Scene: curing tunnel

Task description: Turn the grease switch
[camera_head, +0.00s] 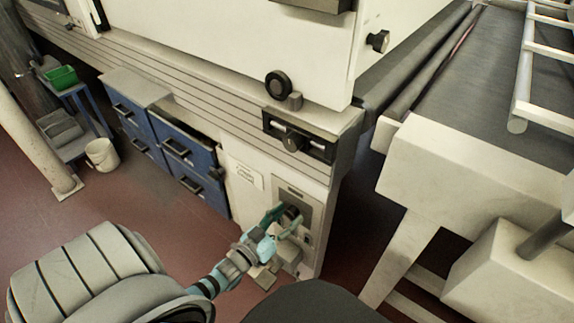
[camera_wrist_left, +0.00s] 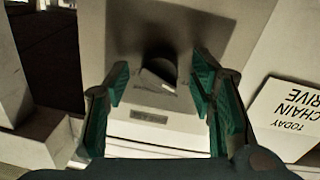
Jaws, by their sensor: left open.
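The switch (camera_head: 291,212) is a dark rotary knob on a grey plate (camera_head: 300,200) low on the white machine's end panel. In the left wrist view the knob (camera_wrist_left: 160,77) shows between my fingers, with a pale pointer face and a small label plate (camera_wrist_left: 150,117) whose text I cannot read. My left gripper (camera_head: 285,220) reaches the panel from below. Its teal fingers are open on both sides of the knob, and in the left wrist view the gripper (camera_wrist_left: 160,72) shows gaps between each fingertip and the knob. My right gripper is out of view.
Blue drawers (camera_head: 185,155) stand to the left, and a conveyor frame (camera_head: 470,165) to the right. Red floor is open at lower left.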

